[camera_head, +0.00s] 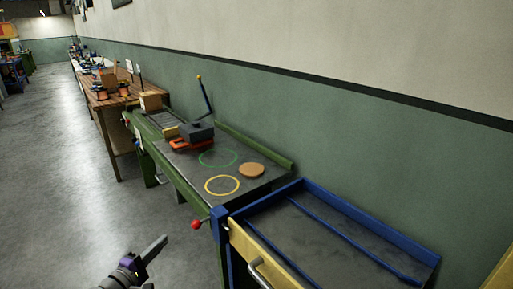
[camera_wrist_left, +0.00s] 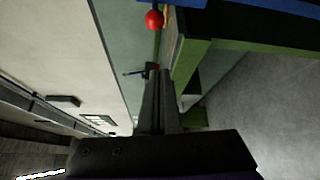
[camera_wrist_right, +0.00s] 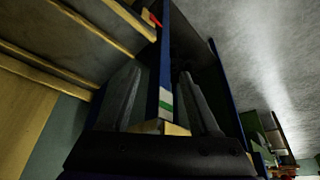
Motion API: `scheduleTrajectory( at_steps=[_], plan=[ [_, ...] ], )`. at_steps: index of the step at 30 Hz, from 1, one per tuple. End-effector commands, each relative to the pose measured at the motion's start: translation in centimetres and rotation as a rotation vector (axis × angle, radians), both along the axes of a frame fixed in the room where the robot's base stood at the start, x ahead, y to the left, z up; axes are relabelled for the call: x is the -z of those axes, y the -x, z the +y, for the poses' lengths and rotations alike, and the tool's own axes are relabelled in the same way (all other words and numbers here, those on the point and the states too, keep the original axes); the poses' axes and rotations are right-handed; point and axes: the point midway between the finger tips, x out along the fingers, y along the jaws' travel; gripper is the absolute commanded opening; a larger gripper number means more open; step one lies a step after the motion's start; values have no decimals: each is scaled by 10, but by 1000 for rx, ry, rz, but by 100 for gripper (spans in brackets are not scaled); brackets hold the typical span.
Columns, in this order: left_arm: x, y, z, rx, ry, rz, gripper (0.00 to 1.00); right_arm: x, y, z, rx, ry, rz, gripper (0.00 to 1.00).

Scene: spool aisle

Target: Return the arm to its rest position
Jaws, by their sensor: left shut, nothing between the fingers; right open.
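My left gripper (camera_head: 157,246) shows at the bottom of the head view, over the grey floor and left of the green workbench. In the left wrist view its two dark fingers (camera_wrist_left: 160,72) lie together with nothing between them. My right gripper (camera_wrist_right: 159,72) shows only in the right wrist view. Its fingers are spread apart. A blue bar with a white and green band (camera_wrist_right: 165,95) appears between them in that picture; I cannot tell how far off it is. The rest of the right arm is out of the head view.
The green workbench (camera_head: 190,170) carries a green ring (camera_head: 200,158), a yellow ring (camera_head: 205,186), and a tan disc (camera_head: 251,170). A blue-edged bench (camera_head: 340,240) stands at right. The floor (camera_head: 60,180) at left is clear.

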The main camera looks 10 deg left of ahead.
Motion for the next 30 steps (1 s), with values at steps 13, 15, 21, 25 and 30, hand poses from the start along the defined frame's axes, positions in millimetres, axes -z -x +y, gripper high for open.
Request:
scheduleTrajectory(
  at_steps=[13, 15, 21, 25, 30],
  plan=[
    [56, 103, -197, 508, -661, 405, 0, 0, 0, 0, 0, 0, 0, 62],
    [68, 135, -213, 596, -809, 462, 0, 0, 0, 0, 0, 0, 0, 62],
    [90, 206, -222, 781, -1171, 569, 0, 0, 0, 0, 0, 0, 0, 62],
    [98, 238, -215, 860, -1368, 606, 0, 0, 0, 0, 0, 0, 0, 62],
    [81, 260, -204, 905, -1533, 628, 0, -20, 0, 0, 0, 0, -7, 62]
  ],
)
